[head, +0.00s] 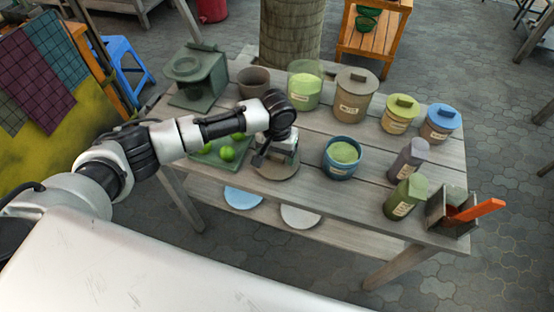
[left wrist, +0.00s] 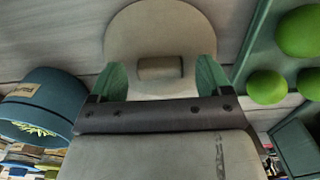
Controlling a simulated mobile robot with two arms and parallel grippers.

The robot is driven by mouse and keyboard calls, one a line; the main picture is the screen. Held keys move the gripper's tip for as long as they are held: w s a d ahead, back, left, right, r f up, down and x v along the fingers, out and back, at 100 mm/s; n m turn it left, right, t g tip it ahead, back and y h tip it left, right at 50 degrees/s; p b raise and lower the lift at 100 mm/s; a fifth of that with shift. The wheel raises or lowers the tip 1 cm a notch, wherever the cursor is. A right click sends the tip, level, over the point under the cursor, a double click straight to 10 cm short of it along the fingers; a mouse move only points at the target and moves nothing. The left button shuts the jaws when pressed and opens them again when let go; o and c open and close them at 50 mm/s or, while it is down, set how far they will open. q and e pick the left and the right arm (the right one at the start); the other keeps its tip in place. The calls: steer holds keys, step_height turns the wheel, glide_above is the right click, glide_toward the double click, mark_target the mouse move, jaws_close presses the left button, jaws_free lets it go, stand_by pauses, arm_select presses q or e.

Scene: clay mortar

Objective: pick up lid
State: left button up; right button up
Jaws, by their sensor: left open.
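A round grey-beige lid (head: 273,171) with a small block handle lies flat on the wooden table, under my left gripper (head: 275,154). In the left wrist view the lid (left wrist: 160,28) is straight ahead, and its handle (left wrist: 160,68) lies between the two green fingertips of my left gripper (left wrist: 160,77). The fingers are apart, with a gap on each side of the handle. In the head view my gripper partly hides the lid and its handle. My right gripper is not in view.
A blue open jar (head: 341,170) of green powder stands just right of the lid. A green tray (head: 205,153) with green fruit lies left. Lidded canisters, a brown pot (head: 253,82) and an open green jar (head: 304,92) stand behind. A box (head: 450,217) stands at the right corner.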

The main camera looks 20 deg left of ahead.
arm_select(q)
steer(key=shift+f, duration=0.3)
steer(key=c, duration=1.1)
steer(key=shift+o, duration=0.2)
steer(key=shift+r, duration=0.1)
